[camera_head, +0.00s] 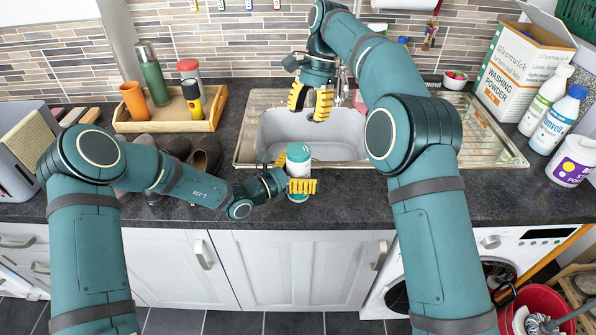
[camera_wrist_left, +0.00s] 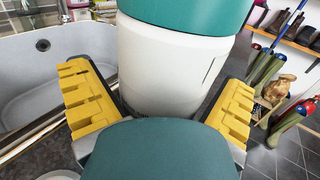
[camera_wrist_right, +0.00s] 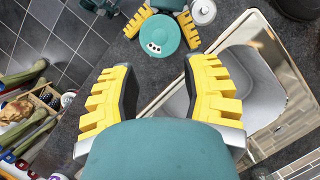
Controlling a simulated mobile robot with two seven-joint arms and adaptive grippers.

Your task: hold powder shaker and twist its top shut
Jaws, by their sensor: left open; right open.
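The powder shaker (camera_head: 298,162) has a white body and a teal top, and stands upright at the counter's front, before the sink. My left gripper (camera_head: 295,176) is open, with its yellow fingers on either side of the shaker's body. The left wrist view shows the white body (camera_wrist_left: 170,70) between those fingers; I cannot tell if they touch it. My right gripper (camera_head: 310,101) is open and empty above the sink, behind and higher than the shaker. In the right wrist view, the teal top (camera_wrist_right: 161,34), with small dark holes in a pale patch, lies beyond the open right fingers.
The sink (camera_head: 275,130) lies just behind the shaker. A washing powder box (camera_head: 515,70) and white bottles stand at the right. Counter right of the shaker is clear.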

